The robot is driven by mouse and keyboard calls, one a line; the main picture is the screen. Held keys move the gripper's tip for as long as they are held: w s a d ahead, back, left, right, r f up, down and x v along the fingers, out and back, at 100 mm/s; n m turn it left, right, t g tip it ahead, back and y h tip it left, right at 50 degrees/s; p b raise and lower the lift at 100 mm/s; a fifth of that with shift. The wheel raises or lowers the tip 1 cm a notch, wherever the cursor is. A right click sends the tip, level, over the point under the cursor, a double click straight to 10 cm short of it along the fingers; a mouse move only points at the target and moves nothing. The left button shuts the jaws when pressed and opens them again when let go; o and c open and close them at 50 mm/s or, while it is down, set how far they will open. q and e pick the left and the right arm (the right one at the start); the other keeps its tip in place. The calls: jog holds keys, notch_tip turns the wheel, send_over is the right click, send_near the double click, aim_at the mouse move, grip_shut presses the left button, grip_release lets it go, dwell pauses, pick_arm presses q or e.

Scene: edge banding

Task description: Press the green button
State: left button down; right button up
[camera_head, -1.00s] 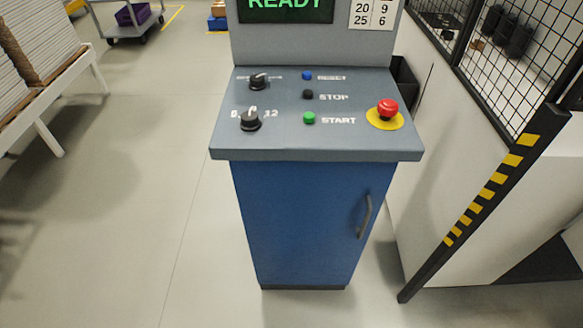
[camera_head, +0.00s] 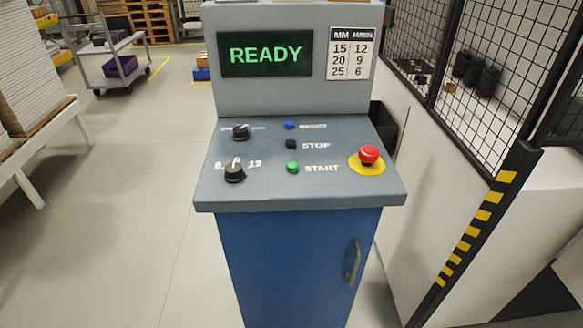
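The green button (camera_head: 292,167) sits on the grey sloped top of the control console (camera_head: 300,192), to the left of the label START. A black button (camera_head: 291,144) labelled STOP and a blue button (camera_head: 289,125) are in line behind it. A red mushroom button (camera_head: 369,155) on a yellow disc is to the right. Two black knobs, one at the back (camera_head: 240,131) and one in front (camera_head: 235,173), are on the left. The screen (camera_head: 265,54) reads READY in green. Neither of my grippers is in view.
A mesh fence (camera_head: 480,60) and a post with yellow and black stripes (camera_head: 474,232) stand close on the right. A white rack with stacked panels (camera_head: 50,60) is at the left. A cart (camera_head: 117,69) stands farther back. The floor left of the console is clear.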

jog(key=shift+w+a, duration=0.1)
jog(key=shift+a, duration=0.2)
